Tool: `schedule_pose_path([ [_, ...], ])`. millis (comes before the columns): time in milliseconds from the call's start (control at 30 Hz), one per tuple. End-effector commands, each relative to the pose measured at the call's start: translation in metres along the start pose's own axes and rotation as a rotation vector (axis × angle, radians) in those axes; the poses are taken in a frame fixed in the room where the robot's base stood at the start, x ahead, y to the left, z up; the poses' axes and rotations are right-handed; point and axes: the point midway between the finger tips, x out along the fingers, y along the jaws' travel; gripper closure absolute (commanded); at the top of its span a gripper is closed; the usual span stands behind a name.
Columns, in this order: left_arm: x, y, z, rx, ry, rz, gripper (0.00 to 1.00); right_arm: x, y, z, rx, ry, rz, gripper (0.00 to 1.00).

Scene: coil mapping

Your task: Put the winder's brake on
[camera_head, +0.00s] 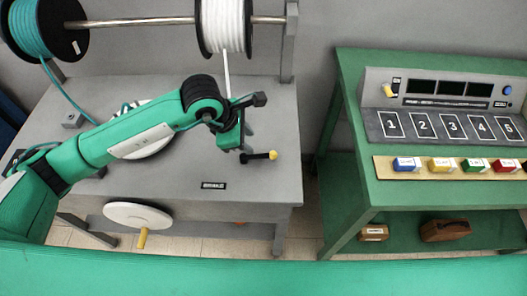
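The winder is a grey bench (275,185) with a round drum on top, mostly hidden behind my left arm. A short black lever with a yellow knob (272,155) lies on the bench top at the right. It points right, and its inner end is close to my gripper. A small black label (213,185), too small to read surely, is in front of it. My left gripper (241,150) hangs just above and left of the lever, pointing down. I cannot tell whether it touches the lever or how its fingers stand. My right gripper is out of view.
A white spool (224,27) and a teal spool (35,30) hang on a rod above the bench. A white crank disc (137,215) with a yellow handle is on the front. A green table (350,120) with a numbered console stands right, across a gap.

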Motion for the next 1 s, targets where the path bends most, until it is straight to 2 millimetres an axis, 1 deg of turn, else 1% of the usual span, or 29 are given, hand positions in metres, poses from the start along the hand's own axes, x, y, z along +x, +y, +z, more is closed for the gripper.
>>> schedule_pose_path([
  [133, 0.032, -0.001, 0.002, -0.002, -0.001, -0.005, 0.64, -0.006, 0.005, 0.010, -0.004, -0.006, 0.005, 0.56],
  [300, 0.068, -0.001, 0.002, -0.003, -0.003, -0.005, 0.64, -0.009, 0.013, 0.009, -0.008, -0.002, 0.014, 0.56],
  [400, 0.084, -0.001, 0.002, -0.002, -0.003, -0.004, 0.64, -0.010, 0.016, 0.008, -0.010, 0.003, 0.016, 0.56],
  [500, 0.097, -0.001, 0.002, -0.002, -0.004, -0.003, 0.64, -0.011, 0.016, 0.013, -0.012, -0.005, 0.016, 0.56],
  [600, 0.105, -0.001, 0.002, -0.002, -0.004, -0.003, 0.64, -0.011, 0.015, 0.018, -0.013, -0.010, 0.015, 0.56],
  [700, 0.108, 0.000, 0.002, -0.001, -0.004, -0.001, 0.64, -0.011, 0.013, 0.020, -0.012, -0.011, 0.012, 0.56],
  [933, 0.109, 0.000, 0.002, -0.001, -0.004, -0.001, 0.64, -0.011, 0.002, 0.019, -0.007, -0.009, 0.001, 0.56],
  [967, 0.109, 0.000, 0.002, -0.001, -0.004, -0.001, 0.66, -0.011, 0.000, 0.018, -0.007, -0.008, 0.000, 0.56],
  [1000, 0.109, 0.000, 0.002, -0.001, -0.004, -0.001, 0.74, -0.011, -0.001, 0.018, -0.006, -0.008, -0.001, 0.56],
])
